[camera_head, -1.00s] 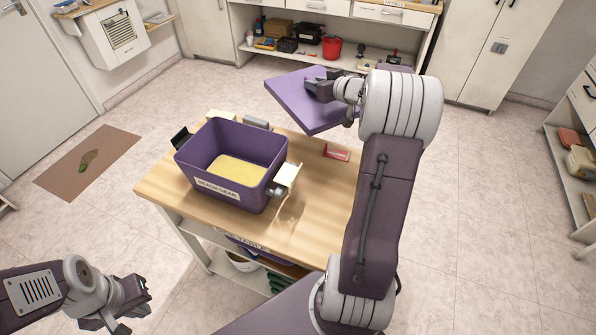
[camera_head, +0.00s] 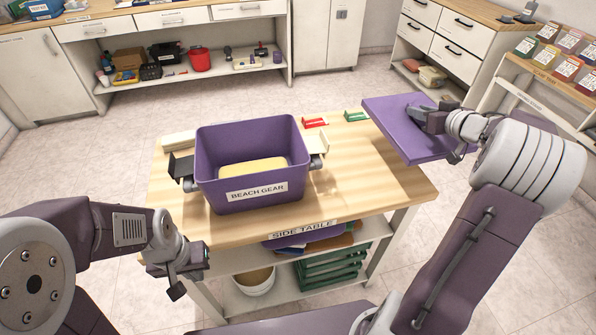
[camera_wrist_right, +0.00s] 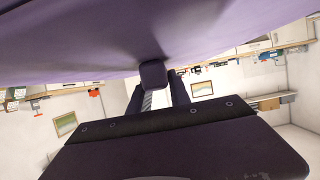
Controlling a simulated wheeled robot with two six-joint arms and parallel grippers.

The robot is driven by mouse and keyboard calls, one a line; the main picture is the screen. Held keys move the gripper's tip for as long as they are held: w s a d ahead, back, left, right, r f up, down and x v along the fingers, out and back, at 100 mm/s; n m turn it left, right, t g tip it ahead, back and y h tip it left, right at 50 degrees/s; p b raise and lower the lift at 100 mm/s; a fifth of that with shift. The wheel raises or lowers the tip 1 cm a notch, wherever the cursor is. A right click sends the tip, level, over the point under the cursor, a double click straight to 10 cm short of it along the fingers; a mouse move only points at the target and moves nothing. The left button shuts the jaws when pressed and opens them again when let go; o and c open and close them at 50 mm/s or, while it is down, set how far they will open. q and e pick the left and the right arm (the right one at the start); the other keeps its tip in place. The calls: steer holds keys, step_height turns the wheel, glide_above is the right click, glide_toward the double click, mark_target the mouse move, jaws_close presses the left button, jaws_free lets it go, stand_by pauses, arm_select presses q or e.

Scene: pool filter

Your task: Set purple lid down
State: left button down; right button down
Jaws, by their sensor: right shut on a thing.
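The purple lid (camera_head: 405,128) is a flat slab held tilted above the right end of the side table (camera_head: 365,195). My right gripper (camera_head: 432,120) is shut on it, and the lid's underside (camera_wrist_right: 150,35) fills the top of the right wrist view. The purple bin (camera_head: 250,165) labelled BEACH GEAR stands open on the table's left half, with something pale yellow (camera_head: 252,167) inside. My left gripper (camera_head: 180,280) is low at the table's front left, apart from everything; its fingers are too small to read.
Dark and pale brackets (camera_head: 182,165) flank the bin. A red item (camera_head: 314,122) and a green item (camera_head: 355,115) lie at the table's back edge. The table's right half is clear. Cabinets and shelves stand behind and to the right.

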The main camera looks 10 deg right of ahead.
steer(key=shift+s+d, duration=0.15)
steer(key=shift+s, duration=0.05)
steer(key=shift+d+f, duration=0.1)
steer(key=shift+f, duration=0.2)
steer(key=a+f+b, duration=0.2)
steer(key=a, duration=0.1)
steer(key=a+f+b, duration=0.2)
steer(key=a+b, duration=0.1)
steer(key=a, duration=0.1)
steer(key=s+a+f+b, duration=0.1)
steer(key=a+f+b, duration=0.1)
steer(key=a+b, duration=0.1)
steer(key=shift+a+f, duration=0.2)
steer(key=shift+a, duration=0.1)
steer(key=shift+a+f+b, duration=0.1)
steer(key=shift+a+b, duration=0.25)
steer(key=shift+a, duration=0.2)
step_height(320, 180, down, 4)
steer(key=b, duration=0.4)
steer(key=shift+f, duration=0.25)
steer(key=shift+r+p, duration=0.25)
steer(key=shift+p, duration=0.05)
steer(key=c, duration=1.2)
jaws_free()
steer(key=shift+f, duration=0.15)
